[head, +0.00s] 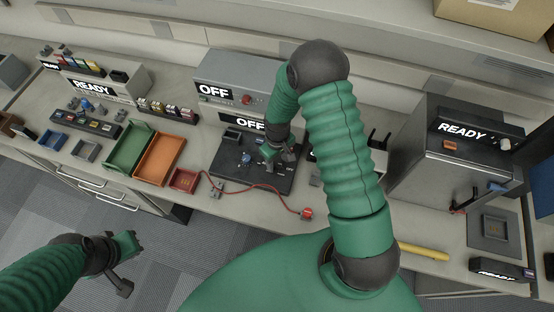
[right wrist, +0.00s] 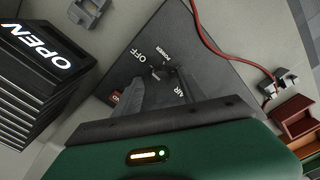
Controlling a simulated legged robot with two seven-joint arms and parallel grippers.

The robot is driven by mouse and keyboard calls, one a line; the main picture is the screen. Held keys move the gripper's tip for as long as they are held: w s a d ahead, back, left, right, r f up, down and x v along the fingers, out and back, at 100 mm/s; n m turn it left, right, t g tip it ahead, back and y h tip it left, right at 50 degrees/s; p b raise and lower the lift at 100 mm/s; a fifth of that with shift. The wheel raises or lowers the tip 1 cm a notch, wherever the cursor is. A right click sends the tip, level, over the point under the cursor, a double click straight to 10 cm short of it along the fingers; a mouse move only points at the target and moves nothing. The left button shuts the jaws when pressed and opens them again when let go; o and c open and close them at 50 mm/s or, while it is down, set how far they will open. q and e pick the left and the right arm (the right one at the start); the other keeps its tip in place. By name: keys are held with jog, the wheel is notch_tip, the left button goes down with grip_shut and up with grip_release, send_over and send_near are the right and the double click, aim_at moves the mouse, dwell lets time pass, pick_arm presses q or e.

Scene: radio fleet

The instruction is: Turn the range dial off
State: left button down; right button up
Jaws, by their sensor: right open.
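A dark control panel (head: 228,168) lies on the counter under my right gripper (head: 279,155). In the right wrist view the panel (right wrist: 205,50) carries white lettering, including "OFF" and "POWER". A small dark knob (right wrist: 157,72) shows by the fingertips of the right gripper (right wrist: 161,76), which is open with a finger on either side of it. I cannot tell whether this is the range dial, how it is turned, or whether the fingers touch it. My left gripper (head: 125,264) is open and empty over the floor at lower left.
A grey box reading "OFF" (head: 235,80) stands behind the panel. A red cable (head: 262,188) runs along its front to a red plug (head: 306,214). Green (head: 128,150) and orange (head: 160,158) trays stand to the left. A dark "READY" machine (head: 440,160) stands to the right.

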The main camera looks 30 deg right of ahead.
aim_at(277, 162)
notch_tip(277, 162, up, 17)
jog(key=shift+b, duration=0.45)
jog(key=shift+f, duration=0.1)
jog(key=s+a+r+m+t, duration=0.1)
jog(key=s+a+t, duration=0.1)
jog(key=s+a, duration=0.5)
jog(key=s, duration=0.2)
jog(key=shift+s+a+r+m+t, duration=0.25)
jog(key=shift+s+a+m+t, duration=0.05)
jog(key=shift+s+a, duration=0.1)
jog(key=shift+s+a, duration=0.1)
jog(key=shift+s, duration=0.05)
jog(key=shift+a, duration=0.1)
